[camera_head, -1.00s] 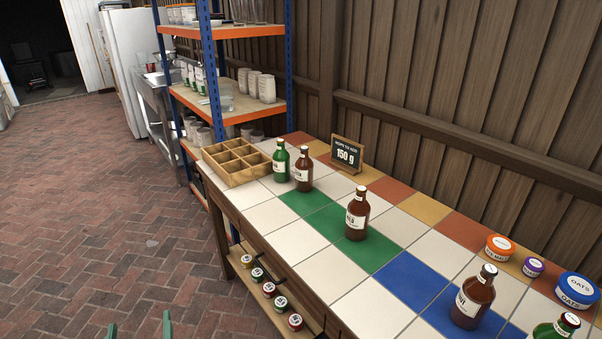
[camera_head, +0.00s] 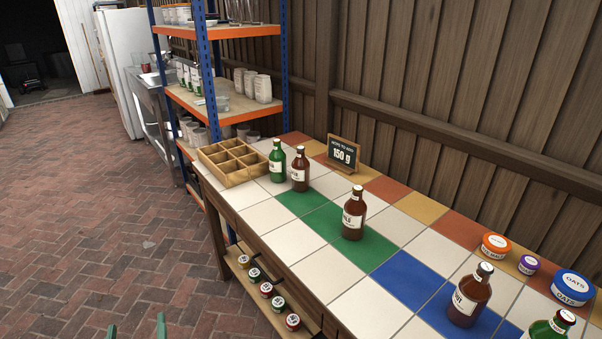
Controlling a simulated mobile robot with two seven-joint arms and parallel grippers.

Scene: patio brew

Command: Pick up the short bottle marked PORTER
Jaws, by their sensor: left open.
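Several short bottles stand upright on the tiled table. A brown bottle (camera_head: 300,168) stands at the far end, right beside a green bottle (camera_head: 277,161). Another brown bottle (camera_head: 354,214) stands on the green tiles near the middle. A third brown bottle (camera_head: 469,296) stands on the blue tiles, and a second green bottle (camera_head: 548,327) is cut off at the lower right. Their labels are turned partly away, and I cannot read PORTER in full on any. My left gripper (camera_head: 137,329) shows only its two green fingertips at the bottom edge, apart, empty and far from the bottles. My right gripper is out of view.
A wooden divided box (camera_head: 231,177) and a 150 g sign (camera_head: 343,153) stand at the table's far end. Round tins, including an orange one (camera_head: 495,246), line the right. Small jars stand on a lower shelf (camera_head: 238,262). The brick floor on the left is clear.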

